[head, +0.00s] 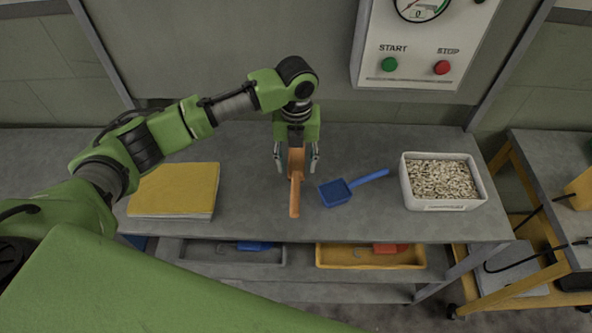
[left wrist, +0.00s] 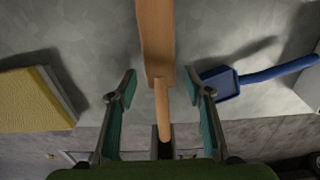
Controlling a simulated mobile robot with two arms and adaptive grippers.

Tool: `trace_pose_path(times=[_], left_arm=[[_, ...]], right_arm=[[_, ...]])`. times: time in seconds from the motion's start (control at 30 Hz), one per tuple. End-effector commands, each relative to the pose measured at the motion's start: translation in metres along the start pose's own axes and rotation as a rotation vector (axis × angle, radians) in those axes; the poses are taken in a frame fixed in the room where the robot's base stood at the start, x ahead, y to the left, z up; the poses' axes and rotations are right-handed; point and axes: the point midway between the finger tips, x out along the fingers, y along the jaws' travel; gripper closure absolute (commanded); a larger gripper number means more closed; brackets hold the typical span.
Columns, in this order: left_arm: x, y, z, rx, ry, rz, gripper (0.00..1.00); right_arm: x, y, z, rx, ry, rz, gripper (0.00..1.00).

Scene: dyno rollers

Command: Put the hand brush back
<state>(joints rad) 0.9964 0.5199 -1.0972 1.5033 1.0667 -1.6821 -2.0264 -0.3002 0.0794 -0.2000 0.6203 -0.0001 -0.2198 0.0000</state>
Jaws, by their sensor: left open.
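The hand brush (head: 295,196) is a wooden-orange piece with a thin handle on the grey workbench, its handle pointing to the front edge. My left gripper (head: 297,166) is over it, pointing down, with its fingers open on either side. In the left wrist view the brush (left wrist: 157,40) runs between the two fingers of the left gripper (left wrist: 163,82), with gaps on both sides. Its bristles are hidden. A blue dustpan (head: 336,193) lies just right of the brush; it also shows in the left wrist view (left wrist: 222,85). My right gripper is out of view.
A yellow book (head: 175,189) lies on the left of the workbench (head: 375,222). A white bin of pale chips (head: 407,190) stands on the right. A lower shelf holds a grey tray (head: 205,255) and a yellow tray (head: 335,262). A control panel (head: 425,60) is behind.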

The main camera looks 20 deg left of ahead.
Motion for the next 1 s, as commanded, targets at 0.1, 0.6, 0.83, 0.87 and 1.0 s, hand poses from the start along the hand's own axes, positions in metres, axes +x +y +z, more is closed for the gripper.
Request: trace_pose_path(times=[0.1,0.6,0.83,0.87,1.0], left_arm=[[-0.026,-0.001,0.001,0.001,-0.005,-0.003,0.54],[-0.084,0.0,0.0,0.0,0.001,0.0,0.54],[-0.084,0.0,0.0,0.0,0.001,0.0,0.54],[-0.084,0.0,0.0,0.0,0.001,0.0,0.54],[-0.084,0.0,0.0,0.0,0.001,0.0,0.54]], right_arm=[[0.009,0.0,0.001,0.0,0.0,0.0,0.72],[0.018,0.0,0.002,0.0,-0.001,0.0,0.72],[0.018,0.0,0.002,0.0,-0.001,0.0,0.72],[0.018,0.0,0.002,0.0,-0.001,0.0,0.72],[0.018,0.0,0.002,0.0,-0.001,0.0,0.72]])
